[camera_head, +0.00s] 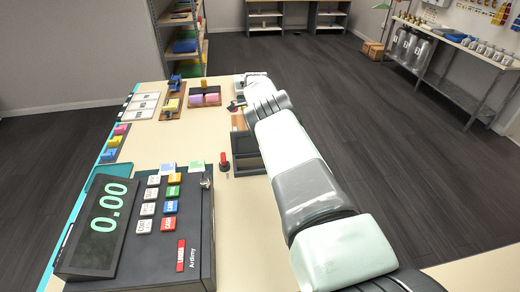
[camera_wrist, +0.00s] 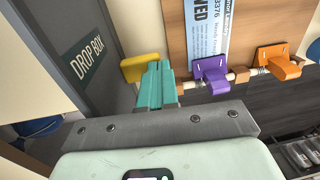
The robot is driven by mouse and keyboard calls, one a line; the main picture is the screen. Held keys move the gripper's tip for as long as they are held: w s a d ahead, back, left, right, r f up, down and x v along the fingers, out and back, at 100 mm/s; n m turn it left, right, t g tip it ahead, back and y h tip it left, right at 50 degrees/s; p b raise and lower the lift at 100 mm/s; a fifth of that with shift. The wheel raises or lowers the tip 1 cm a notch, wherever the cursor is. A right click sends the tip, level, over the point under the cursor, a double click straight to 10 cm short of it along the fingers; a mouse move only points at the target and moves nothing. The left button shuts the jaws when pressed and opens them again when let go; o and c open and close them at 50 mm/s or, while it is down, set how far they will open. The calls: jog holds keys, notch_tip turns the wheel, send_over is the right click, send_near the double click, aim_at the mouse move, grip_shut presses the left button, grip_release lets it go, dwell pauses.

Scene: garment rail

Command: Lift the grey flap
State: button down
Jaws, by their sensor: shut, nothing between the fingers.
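My gripper (camera_wrist: 155,84) shows in the wrist view with teal fingers closed together and nothing between them. Just behind and left of the fingertips is a yellow block-like piece (camera_wrist: 139,67); I cannot tell whether they touch. Left of the fingers is a dark grey panel (camera_wrist: 88,22) with a "DROP BOX" label (camera_wrist: 83,60). I cannot tell for sure whether this panel is the grey flap. In the head view my arm reaches away over the table, and its fingers are hidden.
In the head view a cash register (camera_head: 190,240) and a dark open box (camera_head: 247,163) stand on the table left of my arm.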

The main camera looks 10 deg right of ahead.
dwell(0.4)
notch_tip(320, 180, up, 14)
dwell(0.5)
